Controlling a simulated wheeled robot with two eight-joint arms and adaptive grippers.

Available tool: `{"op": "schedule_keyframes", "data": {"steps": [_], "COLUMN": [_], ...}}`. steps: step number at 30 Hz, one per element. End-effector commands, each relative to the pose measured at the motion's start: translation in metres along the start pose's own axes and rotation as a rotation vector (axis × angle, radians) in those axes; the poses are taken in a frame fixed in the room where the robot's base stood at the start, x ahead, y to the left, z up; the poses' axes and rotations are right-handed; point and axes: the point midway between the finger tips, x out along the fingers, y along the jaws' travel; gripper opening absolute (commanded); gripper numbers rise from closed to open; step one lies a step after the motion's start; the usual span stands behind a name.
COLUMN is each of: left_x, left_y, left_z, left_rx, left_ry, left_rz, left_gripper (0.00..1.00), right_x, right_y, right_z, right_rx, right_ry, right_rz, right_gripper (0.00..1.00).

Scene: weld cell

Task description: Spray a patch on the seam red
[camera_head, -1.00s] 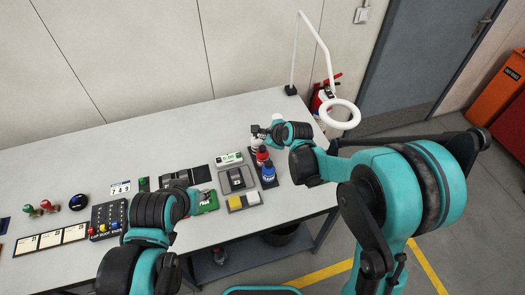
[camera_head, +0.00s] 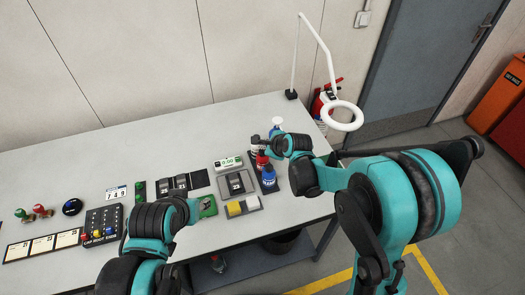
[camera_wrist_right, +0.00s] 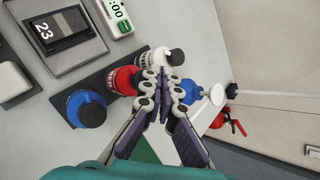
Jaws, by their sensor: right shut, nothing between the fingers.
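A red can (camera_head: 262,160) and a blue can (camera_head: 269,173) stand in a row on a dark strip near the table's right end. In the right wrist view, the red can (camera_wrist_right: 122,80), the blue can (camera_wrist_right: 87,110) and a white can with a dark cap (camera_wrist_right: 169,57) show. My right gripper (camera_wrist_right: 163,78) is shut and empty, between the red and white cans in that view; contact is unclear. In the head view my right gripper (camera_head: 264,141) is over the row. I cannot pick out the seam.
A white-topped blue bottle (camera_wrist_right: 192,93) stands behind my right gripper. A ring lamp (camera_head: 342,116) overhangs the right end. The back left table is clear.

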Motion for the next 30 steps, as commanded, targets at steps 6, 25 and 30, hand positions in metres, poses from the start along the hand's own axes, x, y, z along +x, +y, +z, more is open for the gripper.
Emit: {"op": "schedule_keyframes", "data": {"steps": [6,25,30], "left_x": [0.0001,0.0027,0.0080], "left_y": [0.0000,0.0000,0.0000], "left_z": [0.0001,0.0020,0.0058], "left_rx": [0.000,0.000,0.000], "left_ry": [0.000,0.000,0.000], "left_rz": [0.000,0.000,0.000], "left_gripper": [0.40,0.40,0.40], "right_x": [0.0000,0.0021,0.0062], "right_y": [0.0000,0.0016,0.0046], "right_z": [0.0000,-0.0016,-0.0046], "right_rx": [0.000,0.000,0.000], "right_ry": [0.000,0.000,0.000], "right_rz": [0.000,0.000,0.000], "right_gripper": [0.00,0.00,0.00]}}
